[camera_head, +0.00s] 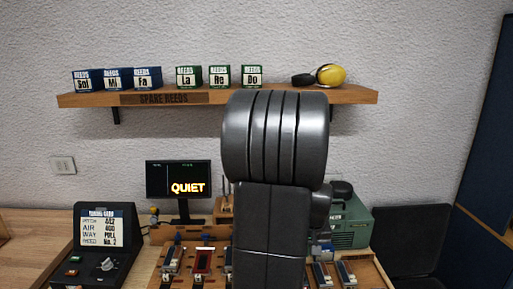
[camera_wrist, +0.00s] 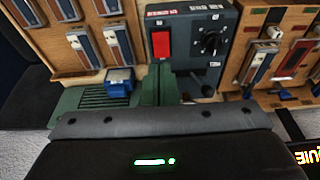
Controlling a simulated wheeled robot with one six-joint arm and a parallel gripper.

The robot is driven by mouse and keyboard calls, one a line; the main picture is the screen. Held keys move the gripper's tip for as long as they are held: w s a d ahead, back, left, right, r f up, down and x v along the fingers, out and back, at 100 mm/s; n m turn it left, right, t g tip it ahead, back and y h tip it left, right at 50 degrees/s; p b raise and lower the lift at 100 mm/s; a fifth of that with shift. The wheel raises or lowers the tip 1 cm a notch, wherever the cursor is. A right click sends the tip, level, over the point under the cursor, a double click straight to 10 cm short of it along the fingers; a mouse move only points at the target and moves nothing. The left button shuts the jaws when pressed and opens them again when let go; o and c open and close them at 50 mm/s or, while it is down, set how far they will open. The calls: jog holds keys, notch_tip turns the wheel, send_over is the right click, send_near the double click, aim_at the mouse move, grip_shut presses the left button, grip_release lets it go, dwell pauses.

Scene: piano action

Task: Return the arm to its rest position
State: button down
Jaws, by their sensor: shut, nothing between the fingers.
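In the head view my arm (camera_head: 275,140) stands upright in front of the bench as a large dark grey cylinder above a dark link. It covers the middle of the bench, and my gripper is hidden there. In the wrist view my gripper (camera_wrist: 160,84) shows as two dark green fingers close together at the middle, with nothing between them. Its dark body with a small green light fills the bottom of that view. The fingers appear in front of a grey control box with a red switch (camera_wrist: 161,43); I cannot tell how far apart they are.
A wooden shelf (camera_head: 180,98) with several reed boxes and yellow earmuffs (camera_head: 330,74) runs along the wall. A monitor (camera_head: 179,180) reads QUIET. A tuning console (camera_head: 107,245) stands left, a green machine (camera_head: 353,226) right. Reed blocks lie on wooden boards around my arm.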

jog(key=x, duration=0.3)
jog(key=w+p+x, duration=0.1)
jog(key=x, duration=0.2)
jog(key=shift+w+r, duration=0.1)
jog(key=shift+r, duration=0.1)
jog(key=shift+f+b, duration=0.35)
jog(key=shift+b, duration=0.25)
jog(key=shift+f+b, duration=0.1)
jog(key=shift+b, duration=0.75)
